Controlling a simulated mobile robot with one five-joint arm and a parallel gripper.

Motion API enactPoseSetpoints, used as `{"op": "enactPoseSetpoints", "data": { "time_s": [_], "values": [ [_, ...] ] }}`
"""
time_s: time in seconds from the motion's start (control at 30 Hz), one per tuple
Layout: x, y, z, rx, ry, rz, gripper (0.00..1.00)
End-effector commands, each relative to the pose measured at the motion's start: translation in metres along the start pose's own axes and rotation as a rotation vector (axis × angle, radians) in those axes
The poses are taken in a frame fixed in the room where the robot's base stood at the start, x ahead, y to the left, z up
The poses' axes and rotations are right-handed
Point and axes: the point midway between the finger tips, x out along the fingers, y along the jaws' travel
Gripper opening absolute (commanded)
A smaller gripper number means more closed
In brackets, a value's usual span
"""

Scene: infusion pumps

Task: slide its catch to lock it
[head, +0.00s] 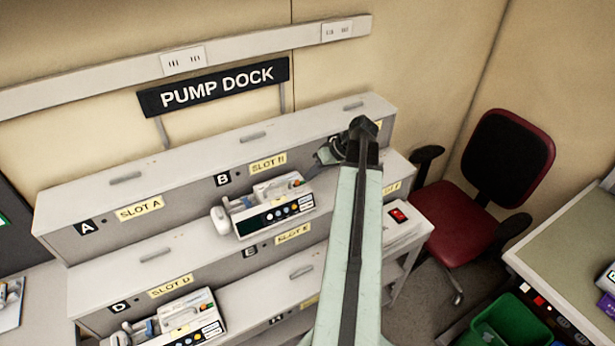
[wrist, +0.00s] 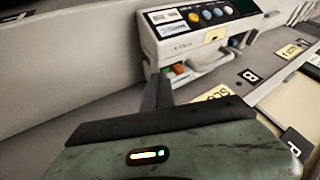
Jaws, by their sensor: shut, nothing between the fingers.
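A white infusion pump (head: 275,209) with a dark display and coloured buttons sits in slot B of the dock. The same pump (wrist: 200,27) shows in the wrist view, with an orange piece (wrist: 180,70) beside a small green patch at its near end. I cannot tell for sure that this is the catch. My gripper (head: 300,181) is at the right end of the pump, its tip partly hard to make out. In the wrist view my gripper's dark fingers (wrist: 164,83) are together and empty, close to the orange piece; contact cannot be told.
A second pump (head: 190,318) sits in slot D on the lower tier. Slot A (head: 139,209) is empty. A red chair (head: 470,210) stands right of the dock, and a table (head: 590,230) and a green bin (head: 510,322) are at the far right.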

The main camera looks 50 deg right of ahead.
Motion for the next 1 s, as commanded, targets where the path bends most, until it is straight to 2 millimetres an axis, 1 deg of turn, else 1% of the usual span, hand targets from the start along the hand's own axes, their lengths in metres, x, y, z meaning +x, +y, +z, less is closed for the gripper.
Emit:
{"op": "enactPoseSetpoints", "data": {
  "time_s": [0.03, 0.07, 0.1, 0.2, 0.3, 0.4, 0.57, 1.0],
  "values": [
    [-0.007, 0.016, -0.004, 0.004, 0.005, 0.004, 0.0],
    [-0.018, 0.017, -0.006, 0.004, 0.007, 0.005, 0.0],
    [-0.037, 0.012, -0.007, 0.005, 0.008, 0.006, 0.0],
    [-0.066, 0.012, -0.006, 0.008, 0.009, 0.007, 0.0],
    [-0.087, 0.013, -0.006, 0.007, 0.01, 0.008, 0.0],
    [-0.101, 0.013, -0.005, 0.006, 0.009, 0.007, 0.0],
    [-0.109, 0.014, -0.004, 0.003, 0.008, 0.006, 0.0],
    [-0.108, 0.014, -0.003, 0.001, 0.008, 0.006, 0.0]
  ]
}}
